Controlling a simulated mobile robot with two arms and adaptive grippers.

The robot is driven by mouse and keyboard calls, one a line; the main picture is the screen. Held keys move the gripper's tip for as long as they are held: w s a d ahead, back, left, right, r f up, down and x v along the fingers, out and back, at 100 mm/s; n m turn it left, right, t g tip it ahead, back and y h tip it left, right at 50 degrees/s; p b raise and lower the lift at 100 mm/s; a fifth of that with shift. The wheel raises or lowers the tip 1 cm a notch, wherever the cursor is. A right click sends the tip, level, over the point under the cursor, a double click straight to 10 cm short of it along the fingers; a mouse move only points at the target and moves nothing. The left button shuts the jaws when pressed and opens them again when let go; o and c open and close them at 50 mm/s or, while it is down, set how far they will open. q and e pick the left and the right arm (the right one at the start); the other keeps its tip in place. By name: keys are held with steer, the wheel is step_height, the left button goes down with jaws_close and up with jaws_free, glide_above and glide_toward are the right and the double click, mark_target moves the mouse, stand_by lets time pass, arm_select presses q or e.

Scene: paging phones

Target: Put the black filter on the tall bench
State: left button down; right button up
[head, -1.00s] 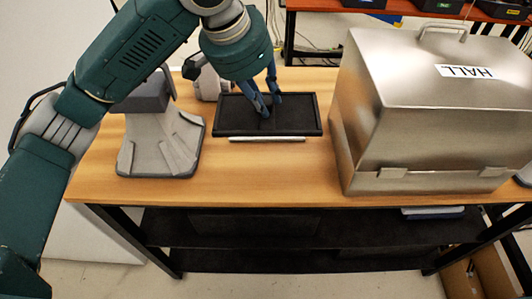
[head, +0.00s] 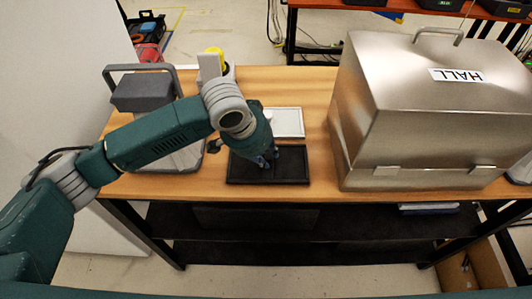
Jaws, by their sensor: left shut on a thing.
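The black filter (head: 292,166) is a flat, dark rectangular frame. It shows in the head view over the front middle of the wooden-topped bench (head: 310,190). My left gripper (head: 267,162) reaches in from the left and points down, its fingers shut on the black filter near the middle. The arm covers part of the filter's far left side. I cannot tell whether the filter is clear of the bench top. My right gripper is not in view. Which bench is the tall one is not marked.
A white panel (head: 289,122) lies just behind the filter. A large metal box (head: 430,115) labelled HALL stands to the right. A grey device (head: 140,92) stands at the left, partly behind my arm. An orange-topped bench (head: 320,8) with bins is at the back.

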arm_select(q)
steer(key=shift+w+f, duration=0.1)
steer(key=shift+f, duration=0.1)
steer(key=c, duration=1.5)
jaws_free()
steer(key=shift+c, duration=0.2)
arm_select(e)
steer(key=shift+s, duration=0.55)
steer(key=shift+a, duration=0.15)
arm_select(q)
steer(key=shift+a+r, duration=0.1)
steer(key=shift+r, duration=0.25)
steer(key=b+v, duration=0.2)
steer(key=v, duration=0.9)
steer(key=shift+s, duration=0.2)
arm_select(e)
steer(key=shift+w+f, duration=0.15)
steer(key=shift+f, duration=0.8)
arm_select(q)
steer(key=shift+a+r, duration=0.1)
